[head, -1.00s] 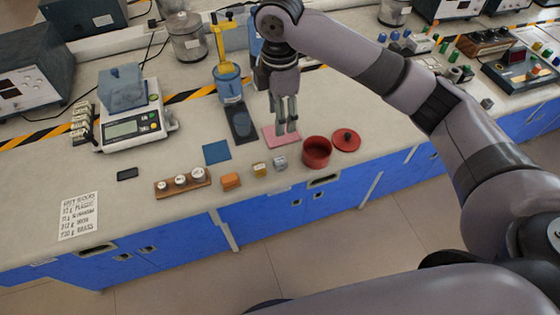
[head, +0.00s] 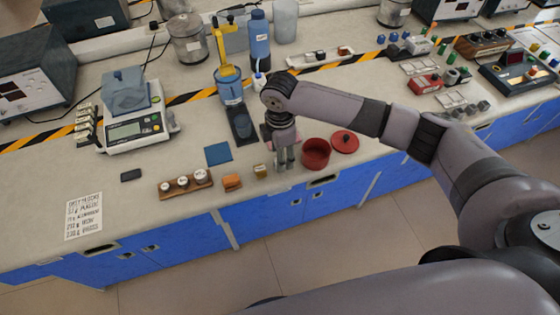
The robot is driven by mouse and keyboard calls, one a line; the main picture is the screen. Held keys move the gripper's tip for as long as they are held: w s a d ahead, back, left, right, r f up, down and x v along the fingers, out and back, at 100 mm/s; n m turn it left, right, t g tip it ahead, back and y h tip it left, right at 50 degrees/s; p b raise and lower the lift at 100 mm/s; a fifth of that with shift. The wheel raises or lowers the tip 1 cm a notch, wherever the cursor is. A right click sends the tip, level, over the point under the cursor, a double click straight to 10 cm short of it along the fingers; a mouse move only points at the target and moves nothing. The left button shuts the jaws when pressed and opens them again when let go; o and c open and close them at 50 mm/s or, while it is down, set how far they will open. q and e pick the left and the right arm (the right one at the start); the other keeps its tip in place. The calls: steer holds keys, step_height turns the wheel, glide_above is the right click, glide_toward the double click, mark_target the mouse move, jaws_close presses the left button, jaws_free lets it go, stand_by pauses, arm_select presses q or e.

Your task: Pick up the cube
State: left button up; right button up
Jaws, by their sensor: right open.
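My right gripper (head: 285,164) points down near the front edge of the bench, its fingers open. It is over the spot where a small grey cube showed earlier; that cube is now hidden by the fingers, so I cannot tell how it sits between them. Just left of the fingers stands a small brass-coloured cube (head: 260,171), apart from them. Further left lies an orange block (head: 232,182). My left gripper is not in view.
A red open pot (head: 316,154) stands close right of the gripper, with its red lid (head: 345,142) beside it. A wooden weight block (head: 185,184), a blue pad (head: 218,153) and a scale (head: 137,126) are to the left. The bench's front edge is near.

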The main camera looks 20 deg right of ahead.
steer(key=shift+f, duration=1.25)
steer(key=shift+c, duration=0.5)
jaws_close()
